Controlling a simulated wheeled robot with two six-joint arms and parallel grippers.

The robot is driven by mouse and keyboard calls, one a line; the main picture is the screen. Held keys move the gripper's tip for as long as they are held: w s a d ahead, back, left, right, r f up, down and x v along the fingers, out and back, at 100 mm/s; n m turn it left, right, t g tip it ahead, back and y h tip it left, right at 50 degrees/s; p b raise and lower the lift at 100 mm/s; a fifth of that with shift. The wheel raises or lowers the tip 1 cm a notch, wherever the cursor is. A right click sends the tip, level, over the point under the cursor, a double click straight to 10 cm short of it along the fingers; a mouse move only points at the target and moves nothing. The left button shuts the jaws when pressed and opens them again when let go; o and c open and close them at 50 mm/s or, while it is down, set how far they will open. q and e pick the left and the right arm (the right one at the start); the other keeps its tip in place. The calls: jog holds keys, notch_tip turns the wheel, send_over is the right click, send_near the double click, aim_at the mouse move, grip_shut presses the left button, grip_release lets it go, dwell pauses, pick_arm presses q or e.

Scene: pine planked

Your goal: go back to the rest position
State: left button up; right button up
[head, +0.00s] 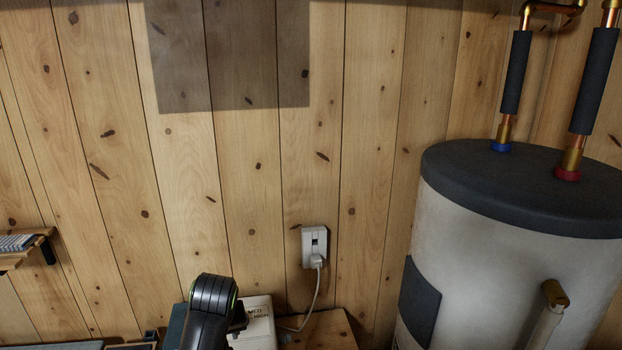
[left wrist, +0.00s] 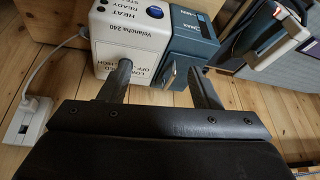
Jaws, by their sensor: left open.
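My left gripper (left wrist: 159,70) shows in the left wrist view with its two dark fingers spread wide apart. I see nothing held between them. Beyond the fingertips stand a white box (left wrist: 118,38) marked HEAT and READY and a blue-grey box (left wrist: 195,45) beside it. I cannot tell whether a finger touches either box. In the head view a black arm part of mine (head: 212,308) rises at the bottom, in front of the white box (head: 258,318). The fingers cannot be made out there, and my right gripper is not in view.
A wall outlet (head: 315,247) holds a white plug whose cord runs down towards the white box. A large white tank (head: 490,270) with a dark lid and pipes stands at the right. A small wooden shelf (head: 25,248) is at the left.

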pick_arm(q)
jog(key=s+a+f+m, duration=0.1)
jog(key=s+a+f, duration=0.35)
jog(key=s, duration=0.35)
jog(key=s+a+f+m, duration=0.1)
jog(key=s+a+f, duration=0.2)
jog(key=s+f, duration=0.45)
jog(key=s+a+r+m, duration=0.1)
jog(key=s+a, duration=0.1)
jog(key=s, duration=0.8)
jog(key=s+a+r+m, duration=0.1)
jog(key=s, duration=0.9)
notch_tip(320, 180, down, 35)
jog(key=a+g+b, duration=0.2)
jog(key=b, duration=0.6)
jog(key=s+d+f+b, duration=0.1)
jog(key=s+f+b, duration=0.2)
jog(key=s+f, duration=0.4)
jog(key=s+f+h+b, duration=0.1)
jog(key=s+f+b, duration=0.2)
jog(key=s+f, duration=0.5)
notch_tip(320, 180, down, 6)
jog(key=shift+d+r+g, duration=0.25)
jog(key=shift+d+g, duration=0.1)
jog(key=shift+g, duration=0.05)
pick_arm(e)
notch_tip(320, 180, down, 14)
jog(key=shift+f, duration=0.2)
